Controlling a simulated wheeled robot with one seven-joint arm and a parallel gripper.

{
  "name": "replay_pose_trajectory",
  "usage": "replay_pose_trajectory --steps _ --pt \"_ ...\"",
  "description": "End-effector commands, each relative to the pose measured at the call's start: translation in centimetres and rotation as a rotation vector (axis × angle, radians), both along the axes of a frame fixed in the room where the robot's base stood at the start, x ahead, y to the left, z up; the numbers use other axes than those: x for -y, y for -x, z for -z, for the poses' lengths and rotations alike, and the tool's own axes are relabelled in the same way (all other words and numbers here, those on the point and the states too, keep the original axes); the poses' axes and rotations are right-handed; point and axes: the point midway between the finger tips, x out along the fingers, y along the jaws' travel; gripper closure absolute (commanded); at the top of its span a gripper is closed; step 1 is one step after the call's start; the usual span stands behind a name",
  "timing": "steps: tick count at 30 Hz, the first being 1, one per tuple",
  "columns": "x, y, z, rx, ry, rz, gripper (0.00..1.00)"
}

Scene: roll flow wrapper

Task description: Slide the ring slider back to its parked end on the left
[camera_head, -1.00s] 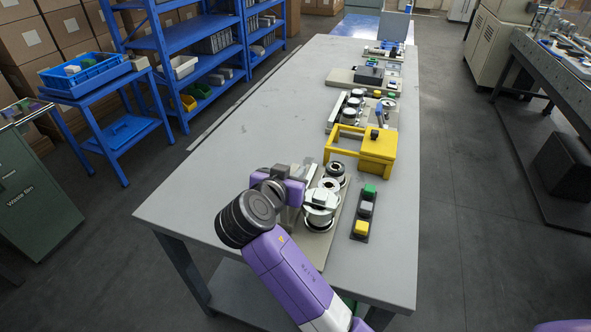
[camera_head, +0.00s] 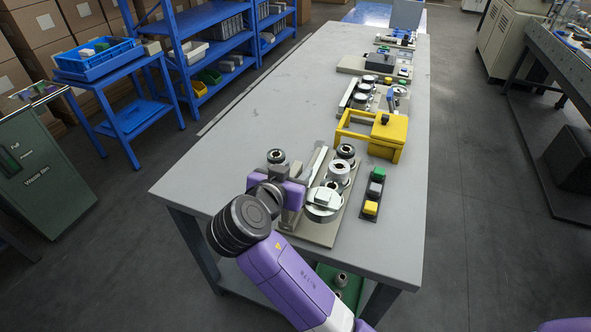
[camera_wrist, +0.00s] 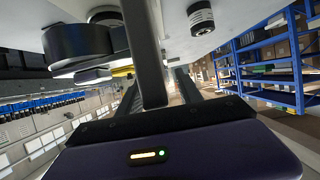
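The wrapper unit stands on a beige base plate (camera_head: 318,232) near the table's front. It carries a slim upright pale plate (camera_head: 317,163), a round drum with a white block on top (camera_head: 322,197) and metal rolls (camera_head: 340,171). I cannot tell which part is the ring slider. A dark and silver ringed cylinder (camera_head: 276,156) stands left of the plate; a similar one shows in the wrist view (camera_wrist: 201,18). My gripper (camera_head: 289,214) is at the base plate's left side, partly hidden by my wrist.
A strip with green, grey and yellow buttons (camera_head: 375,189) lies right of the unit. A yellow framed machine (camera_head: 387,134) stands behind it, with more devices farther back. The table's left side (camera_head: 235,145) is bare. A blue shelf (camera_head: 200,55) stands beyond.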

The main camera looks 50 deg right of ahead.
Motion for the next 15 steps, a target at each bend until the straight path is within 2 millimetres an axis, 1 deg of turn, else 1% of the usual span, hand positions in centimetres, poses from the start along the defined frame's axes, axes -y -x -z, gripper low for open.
replay_pose_trajectory --steps 9,11,15 --pt "0.0 0.0 -0.1 0.000 0.001 0.001 0.58" --pt "-0.4 0.1 -0.2 0.001 0.002 -0.001 0.58" --pt "-2.1 0.7 -0.9 0.001 0.001 -0.003 0.58"
